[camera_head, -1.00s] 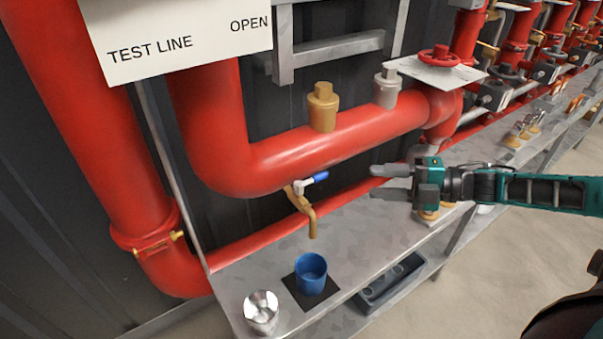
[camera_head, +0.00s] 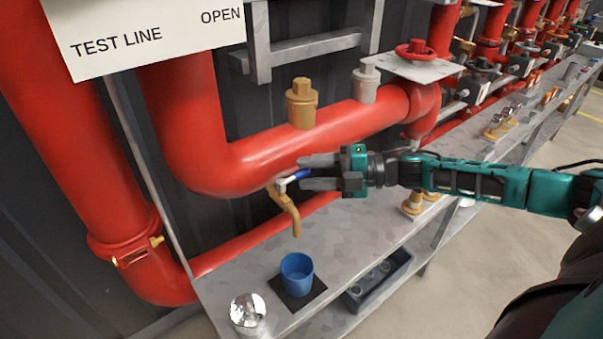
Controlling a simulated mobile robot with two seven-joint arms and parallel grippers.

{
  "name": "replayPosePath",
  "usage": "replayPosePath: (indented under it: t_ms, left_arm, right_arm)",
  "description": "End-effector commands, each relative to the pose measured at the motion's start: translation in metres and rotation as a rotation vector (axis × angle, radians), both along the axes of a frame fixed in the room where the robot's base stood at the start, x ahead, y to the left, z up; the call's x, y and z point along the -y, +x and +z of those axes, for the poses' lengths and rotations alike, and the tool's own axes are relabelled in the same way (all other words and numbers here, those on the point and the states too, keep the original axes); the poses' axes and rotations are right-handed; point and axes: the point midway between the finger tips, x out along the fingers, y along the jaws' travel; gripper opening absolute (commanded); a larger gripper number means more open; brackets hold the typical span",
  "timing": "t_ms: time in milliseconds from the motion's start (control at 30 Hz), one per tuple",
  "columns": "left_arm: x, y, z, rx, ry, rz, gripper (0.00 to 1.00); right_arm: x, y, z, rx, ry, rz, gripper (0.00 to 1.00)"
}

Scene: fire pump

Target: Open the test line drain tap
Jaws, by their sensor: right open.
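The test line drain tap (camera_head: 288,214) is a brass spout under the red test line pipe (camera_head: 290,143). Its small blue lever (camera_head: 294,176) points right, toward my right gripper. My right gripper (camera_head: 318,172) is open, with its fingers pointing left. The fingertips are at the lever, one above and one below it in the picture; I cannot tell whether they touch it. The fingers hide the lever's outer end. A white sign (camera_head: 145,32) reading "TEST LINE" and "OPEN" hangs at the upper left. My left gripper is not in view.
Below the tap, a blue cup (camera_head: 297,273) stands on a black mat (camera_head: 318,291) on the grey bench (camera_head: 350,240). A silver cup (camera_head: 247,312) stands at the near-left end. A grey tray (camera_head: 378,280) sits lower. Brass fittings (camera_head: 414,203) stand under my right arm.

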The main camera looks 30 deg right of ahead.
Motion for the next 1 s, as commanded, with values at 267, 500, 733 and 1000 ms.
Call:
replayPosePath:
  t_ms: [267, 500, 733, 1000]
  left_arm:
    - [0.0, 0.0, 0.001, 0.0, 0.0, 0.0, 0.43]
    - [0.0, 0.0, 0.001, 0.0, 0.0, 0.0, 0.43]
    - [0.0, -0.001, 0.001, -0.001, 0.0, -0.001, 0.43]
    - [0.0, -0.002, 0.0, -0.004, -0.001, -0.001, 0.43]
  right_arm:
    - [-0.017, 0.014, -0.003, -0.002, 0.001, -0.001, 0.43]
    - [-0.018, 0.015, -0.004, -0.001, 0.0, -0.002, 0.43]
    - [-0.018, 0.015, -0.004, -0.001, 0.0, -0.001, 0.28]
    - [-0.018, 0.015, -0.004, -0.001, 0.0, -0.001, 0.02]
